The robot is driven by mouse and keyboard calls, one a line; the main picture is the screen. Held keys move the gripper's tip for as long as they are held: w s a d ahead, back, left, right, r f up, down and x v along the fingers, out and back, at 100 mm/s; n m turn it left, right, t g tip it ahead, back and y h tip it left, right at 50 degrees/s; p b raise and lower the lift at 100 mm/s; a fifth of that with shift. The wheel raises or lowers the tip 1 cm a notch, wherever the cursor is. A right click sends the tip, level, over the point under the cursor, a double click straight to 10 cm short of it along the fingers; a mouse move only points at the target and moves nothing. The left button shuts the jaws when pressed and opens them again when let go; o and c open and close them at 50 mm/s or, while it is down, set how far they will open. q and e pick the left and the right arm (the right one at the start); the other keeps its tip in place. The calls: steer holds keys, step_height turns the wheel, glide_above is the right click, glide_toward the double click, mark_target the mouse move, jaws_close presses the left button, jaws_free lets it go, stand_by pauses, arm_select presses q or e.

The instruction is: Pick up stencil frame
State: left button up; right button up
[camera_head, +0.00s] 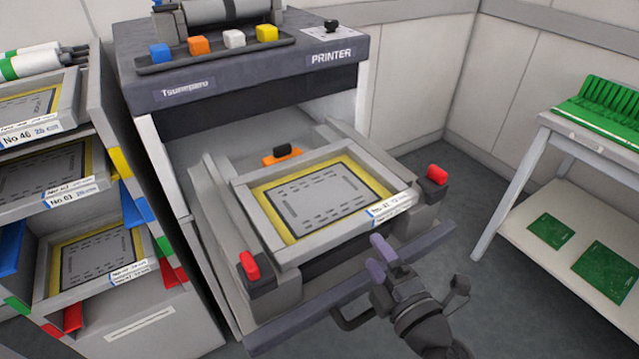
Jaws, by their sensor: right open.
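Other stencil frames sit in the rack at the left: one on top (67,110), one in the middle (98,164) and one lower down (143,249). My right gripper (382,255) is open and empty, just in front of the drawer frame's near edge, below the label. Whether its fingers touch the frame cannot be told. My left gripper is not in view.
The printer (240,75) stands behind the drawer, with coloured buttons on top. Red clamps (249,266) and (437,174) flank the frame at the drawer's front corners. A table (590,142) with green boards stands at the right. Open floor lies between drawer and table.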

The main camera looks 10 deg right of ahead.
mark_target(359, 231)
steer(key=x, duration=0.8)
steer(key=shift+w+p, duration=0.1)
steer(key=shift+p, duration=0.25)
jaws_close()
steer(key=shift+r, duration=0.1)
